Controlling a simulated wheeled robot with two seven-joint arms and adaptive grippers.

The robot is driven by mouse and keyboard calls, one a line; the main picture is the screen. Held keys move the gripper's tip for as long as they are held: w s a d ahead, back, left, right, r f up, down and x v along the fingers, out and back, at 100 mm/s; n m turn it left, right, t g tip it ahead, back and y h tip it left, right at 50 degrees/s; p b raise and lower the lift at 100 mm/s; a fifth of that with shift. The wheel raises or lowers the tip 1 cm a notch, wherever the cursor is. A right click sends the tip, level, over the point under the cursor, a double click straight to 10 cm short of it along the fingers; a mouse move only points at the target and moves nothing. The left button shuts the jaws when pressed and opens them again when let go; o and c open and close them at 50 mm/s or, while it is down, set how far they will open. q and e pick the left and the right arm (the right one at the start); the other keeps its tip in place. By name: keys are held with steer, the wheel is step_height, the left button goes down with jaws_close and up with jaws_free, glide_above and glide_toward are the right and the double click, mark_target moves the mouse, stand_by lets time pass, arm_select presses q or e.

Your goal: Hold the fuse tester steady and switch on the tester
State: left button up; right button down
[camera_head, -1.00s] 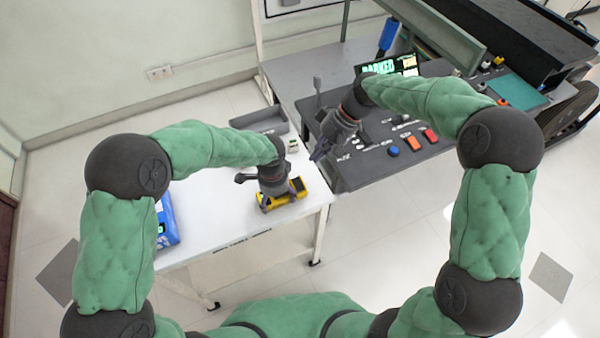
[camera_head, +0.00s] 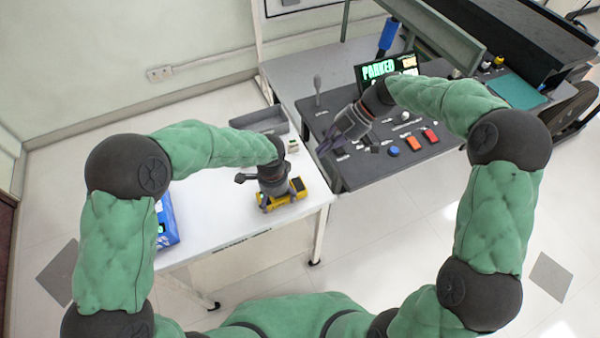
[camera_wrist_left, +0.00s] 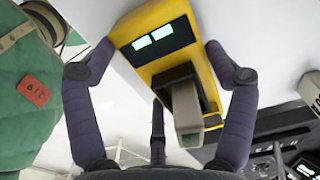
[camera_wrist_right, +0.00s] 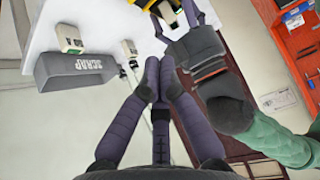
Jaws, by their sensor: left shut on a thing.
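The yellow fuse tester (camera_head: 298,190) rests on the white table (camera_head: 225,200) near its right edge. My left gripper (camera_head: 270,197) is shut around it from above. My right gripper (camera_head: 330,148) is over the left edge of the dark control panel, apart from the tester. In the right wrist view its fingertips (camera_wrist_right: 160,75) come together with nothing between them.
A grey bin (camera_wrist_right: 75,70) marked SCRAP stands at the table's back, with a small pale device (camera_head: 292,146) near it. A blue box (camera_head: 166,222) is at the table's left. The control panel (camera_head: 350,180) carries coloured buttons, a lever and a screen (camera_head: 378,70) reading PARKED.

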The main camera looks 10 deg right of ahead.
arm_select(q)
steer(key=shift+s+f, duration=0.15)
arm_select(e)
steer(key=shift+d+r+n, duration=0.15)
steer(key=shift+d+n, duration=0.05)
steer(key=shift+n, duration=1.2)
glide_above(300, 180)
steer(key=f, duration=0.7)
steer(key=shift+s+f, duration=0.15)
steer(key=shift+s, duration=0.05)
steer(key=shift+w+f, duration=0.2)
steer(key=shift+f, duration=1)
steer(key=shift+w+f, duration=0.1)
steer(key=shift+f, duration=0.55)
